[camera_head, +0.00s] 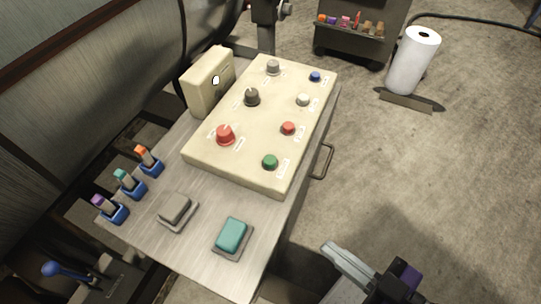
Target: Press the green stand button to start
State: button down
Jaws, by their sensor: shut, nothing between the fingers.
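A small round green button (270,162) sits at the near right corner of a cream control panel (216,158). A white label lies beside it, too small to read. A larger square teal button (231,235) is on a plate on the metal stand top, nearer to me than the panel. My gripper (329,248) is at the lower right, over the floor side of the stand, apart from both buttons. Its grey fingers are together with nothing between them. Nothing covers either button.
The panel also carries red knob (225,134), dark knob (252,97), red button (288,128), white button (303,99) and blue button (315,76). A grey square button (174,208) and several coloured switches stand left. A handle (323,162) juts from the stand's right side.

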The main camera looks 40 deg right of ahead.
aim_at(269, 161)
jog(key=j+z, duration=0.3)
jog(key=z, duration=0.15)
jog(key=j+z, duration=0.3)
jog(key=z, duration=0.15)
jog(key=j+z, duration=0.3)
jog(key=z, duration=0.15)
jog(key=k+j, duration=0.15)
jog(key=j, duration=0.2)
jog(key=k+j+z, duration=0.1)
jog(key=j, duration=0.3)
jog(key=k+j+z, duration=0.1)
jog(key=j, duration=0.25)
jog(key=k+j, duration=0.2)
jog(key=j, duration=0.15)
jog(key=k+j+z, duration=0.1)
jog(key=j, duration=0.25)
jog(key=k, duration=0.05)
